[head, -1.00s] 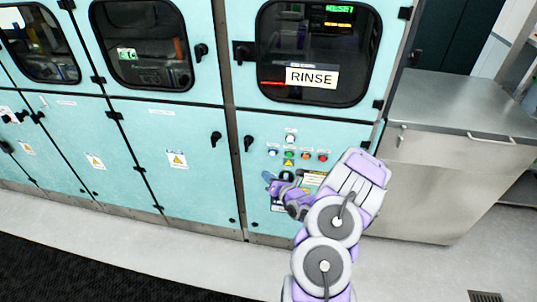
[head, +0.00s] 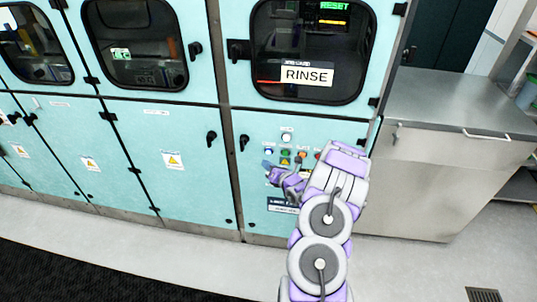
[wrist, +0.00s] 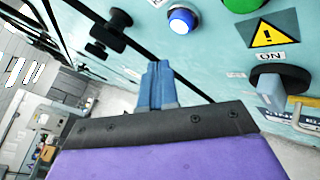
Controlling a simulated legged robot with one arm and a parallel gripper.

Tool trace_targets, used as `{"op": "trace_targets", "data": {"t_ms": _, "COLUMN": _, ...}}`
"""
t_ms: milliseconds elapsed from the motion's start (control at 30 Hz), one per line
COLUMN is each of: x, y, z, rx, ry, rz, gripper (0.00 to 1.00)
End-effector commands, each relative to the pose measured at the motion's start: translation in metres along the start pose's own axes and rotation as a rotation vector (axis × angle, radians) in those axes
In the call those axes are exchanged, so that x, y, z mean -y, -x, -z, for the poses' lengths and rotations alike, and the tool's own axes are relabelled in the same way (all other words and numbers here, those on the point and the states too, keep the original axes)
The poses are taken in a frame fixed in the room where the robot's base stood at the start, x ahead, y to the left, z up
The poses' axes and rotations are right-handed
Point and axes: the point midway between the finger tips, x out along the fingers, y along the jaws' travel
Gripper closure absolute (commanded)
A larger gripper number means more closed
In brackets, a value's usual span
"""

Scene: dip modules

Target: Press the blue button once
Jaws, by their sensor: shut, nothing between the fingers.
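The blue button (wrist: 182,20) is round with a pale rim and sits on the teal panel at the top of the wrist view. In the head view the blue button (head: 268,151) is small, at the left of the button row. My gripper (wrist: 158,72) is shut and empty, its blue fingers just below the blue button in the wrist view and apart from it in the picture. In the head view my gripper (head: 267,164) is close under the button; I cannot tell the gap to the panel.
A green button (wrist: 243,4) and a yellow warning sign (wrist: 267,35) are right of the blue button. A white button (head: 287,137) is above the row. A steel counter (head: 455,100) stands at the right.

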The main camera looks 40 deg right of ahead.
Motion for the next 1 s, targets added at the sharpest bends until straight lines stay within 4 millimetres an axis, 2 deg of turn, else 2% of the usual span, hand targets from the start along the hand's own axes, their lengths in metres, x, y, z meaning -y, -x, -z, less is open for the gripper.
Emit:
{"op": "trace_targets", "data": {"t_ms": 100, "x": 0.005, "y": -0.01, "z": -0.007, "rx": 0.0, "ry": 0.002, "rz": -0.003, "gripper": 1.0}}
{"op": "trace_targets", "data": {"t_ms": 300, "x": 0.012, "y": -0.018, "z": -0.013, "rx": -0.001, "ry": -0.001, "rz": -0.001, "gripper": 1.0}}
{"op": "trace_targets", "data": {"t_ms": 1000, "x": 0.014, "y": -0.02, "z": -0.014, "rx": 0.0, "ry": -0.001, "rz": 0.0, "gripper": 1.0}}
